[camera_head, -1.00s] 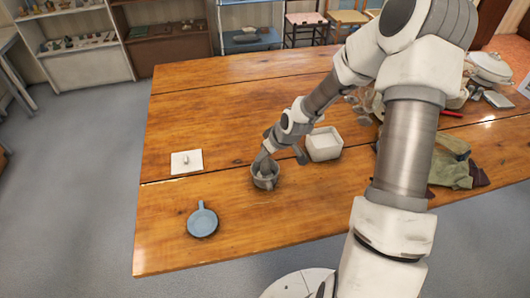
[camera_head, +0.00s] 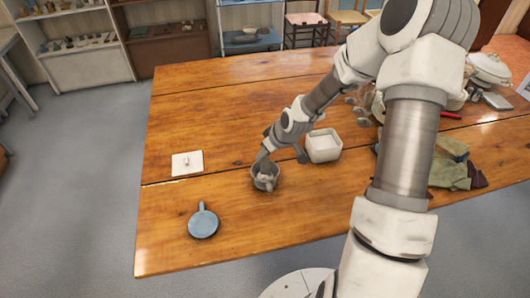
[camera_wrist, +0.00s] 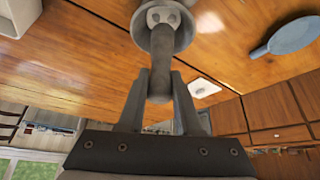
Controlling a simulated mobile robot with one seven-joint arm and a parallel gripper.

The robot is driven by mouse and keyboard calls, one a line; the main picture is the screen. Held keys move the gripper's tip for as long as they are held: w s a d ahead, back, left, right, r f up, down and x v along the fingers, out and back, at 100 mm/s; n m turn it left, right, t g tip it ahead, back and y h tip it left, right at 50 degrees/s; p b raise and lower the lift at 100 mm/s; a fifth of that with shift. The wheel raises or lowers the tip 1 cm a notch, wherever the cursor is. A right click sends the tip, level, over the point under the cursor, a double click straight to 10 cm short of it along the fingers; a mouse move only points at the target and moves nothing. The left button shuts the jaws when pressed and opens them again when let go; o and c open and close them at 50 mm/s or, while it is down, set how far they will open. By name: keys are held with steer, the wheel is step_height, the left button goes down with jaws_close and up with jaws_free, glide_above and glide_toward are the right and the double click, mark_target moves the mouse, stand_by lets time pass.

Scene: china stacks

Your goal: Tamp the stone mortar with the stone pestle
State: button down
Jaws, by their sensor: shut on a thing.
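The grey stone mortar (camera_head: 264,186) stands upright on the wooden table, left of the white box. In the wrist view the mortar's rim (camera_wrist: 139,32) is at the top, with its mouth towards me. My gripper (camera_wrist: 160,80) is shut on the grey stone pestle (camera_wrist: 161,72), one finger on each side of its shaft. The pestle's far end reaches the mortar's mouth; how deep it sits is hard to tell. In the head view my gripper (camera_head: 262,160) is just above the mortar and mostly hides the pestle.
A square white box (camera_head: 323,147) stands close right of the mortar. A blue pan (camera_head: 202,222) lies at front left. A white tile (camera_head: 187,163) with a small object on it lies left. Cloth (camera_head: 452,172) and clutter fill the right side. The table's left part has free room.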

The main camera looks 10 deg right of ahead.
step_height(320, 180, down, 4)
steer(key=b, duration=0.3)
steer(key=shift+r+p, duration=1.55)
steer(key=shift+r, duration=0.45)
steer(key=shift+f, duration=0.15)
steer(key=shift+r, duration=0.2)
steer(key=shift+r+p, duration=1.65)
steer(key=shift+r, duration=0.45)
